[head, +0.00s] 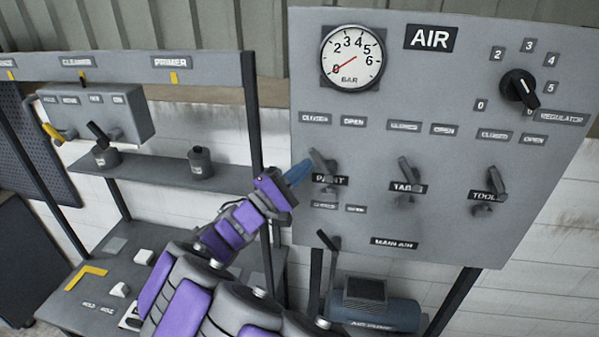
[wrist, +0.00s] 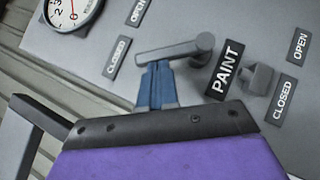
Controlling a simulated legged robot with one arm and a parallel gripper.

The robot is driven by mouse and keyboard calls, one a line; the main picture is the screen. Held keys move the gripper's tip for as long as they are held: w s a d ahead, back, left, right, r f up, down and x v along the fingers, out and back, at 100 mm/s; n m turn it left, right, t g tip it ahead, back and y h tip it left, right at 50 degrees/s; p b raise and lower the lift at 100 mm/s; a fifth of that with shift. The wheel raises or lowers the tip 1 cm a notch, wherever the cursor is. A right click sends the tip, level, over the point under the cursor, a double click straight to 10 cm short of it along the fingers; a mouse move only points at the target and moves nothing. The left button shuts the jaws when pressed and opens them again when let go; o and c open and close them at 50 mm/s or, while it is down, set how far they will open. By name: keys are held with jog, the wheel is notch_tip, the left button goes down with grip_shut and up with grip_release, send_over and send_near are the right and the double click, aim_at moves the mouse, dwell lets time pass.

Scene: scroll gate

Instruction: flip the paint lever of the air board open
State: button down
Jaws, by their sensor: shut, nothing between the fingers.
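The grey air board (head: 447,70) fills the right of the head view. Its paint lever (head: 319,159) is the leftmost of three levers, above the PAINT label (head: 330,180). In the wrist view the paint lever (wrist: 172,52) has its handle pointing from the hub toward the CLOSED label (wrist: 116,58), away from the OPEN label (wrist: 138,12). My gripper (head: 299,171) is at the left side of this lever. Its blue fingertips (wrist: 157,82) are shut and empty, right against or very near the handle; I cannot tell whether they touch.
The table lever (head: 407,172) and tool lever (head: 492,183) stand to the right. The gauge (head: 352,58) reads about zero. A regulator knob (head: 519,88) is at upper right. The main air lever (head: 328,240) is below. A bench rack (head: 160,165) stands left of the board.

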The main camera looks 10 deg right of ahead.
aim_at(320, 158)
jog(key=shift+d+r+m+g+y+b, duration=0.1)
jog(key=shift+r+m+g+y+b, duration=0.25)
jog(key=shift+m+g+b, duration=0.4)
jog(key=shift+s+d+r+m+g+y+b, duration=0.15)
jog(key=shift+d+r+m+g+y+b, duration=0.2)
jog(key=shift+m+b, duration=0.4)
jog(key=d+m+y+b, duration=0.1)
jog(key=r+m+g+y+b, duration=0.1)
jog(key=m, duration=0.1)
jog(key=shift+s+d+r, duration=0.25)
jog(key=shift+s+d, duration=0.05)
jog(key=shift+d, duration=0.05)
jog(key=shift+s+d+r+m+g+y+b, duration=0.1)
jog(key=shift+d+r+m+g+y+b, duration=0.1)
jog(key=shift+d+m+g+y+b, duration=0.25)
jog(key=shift+s+d+r+m+g+y+b, duration=0.15)
jog(key=shift+m+y+b, duration=0.2)
jog(key=shift+y+b, duration=0.25)
jog(key=shift+s+d+r+m+y+b, duration=0.1)
jog(key=shift+s+d+m+y+b, duration=0.05)
jog(key=shift+d+m+y+b, duration=0.5)
jog(key=shift+s+d+r+m+y+b, duration=0.15)
jog(key=shift+d+m+y+b, duration=0.3)
jog(key=shift+y, duration=0.35)
